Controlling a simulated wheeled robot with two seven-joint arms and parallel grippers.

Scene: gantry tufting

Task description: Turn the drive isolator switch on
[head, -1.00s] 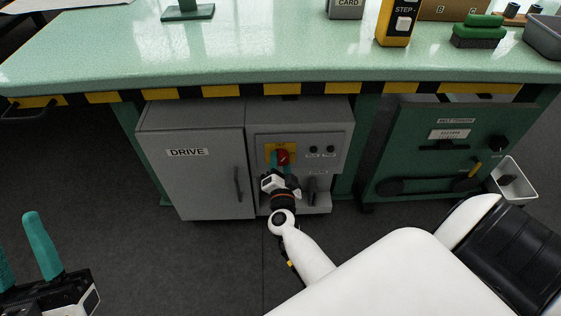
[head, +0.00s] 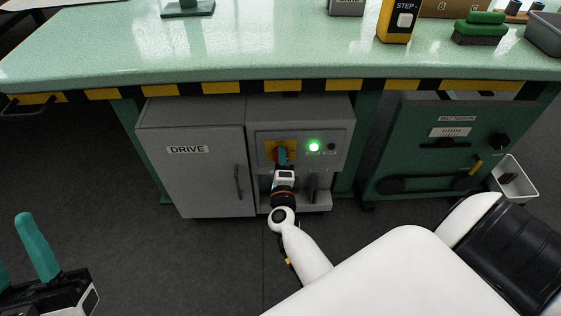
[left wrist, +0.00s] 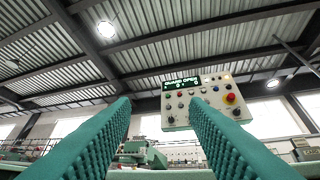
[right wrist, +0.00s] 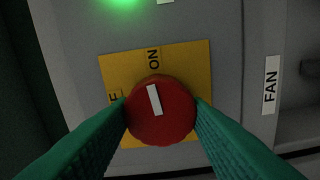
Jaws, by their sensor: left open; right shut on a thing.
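The drive isolator switch is a red round knob with a white pointer mark on a yellow plate (head: 271,146) on the grey drive cabinet (head: 190,180). In the right wrist view the knob (right wrist: 163,112) fills the middle, and its white mark points up, near the word ON on the yellow plate (right wrist: 190,62). My right gripper (head: 282,158) is shut on the knob, one finger on each side. My left gripper (head: 18,255) is open and empty at the lower left, away from the cabinet. A green lamp (head: 314,147) right of the switch is lit.
The green bench top (head: 270,50) with a yellow and black striped edge overhangs the cabinet. A lever (head: 314,187) stands right of my right gripper. A green belt tension panel (head: 440,150) is farther right. A control panel (left wrist: 200,103) shows in the left wrist view.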

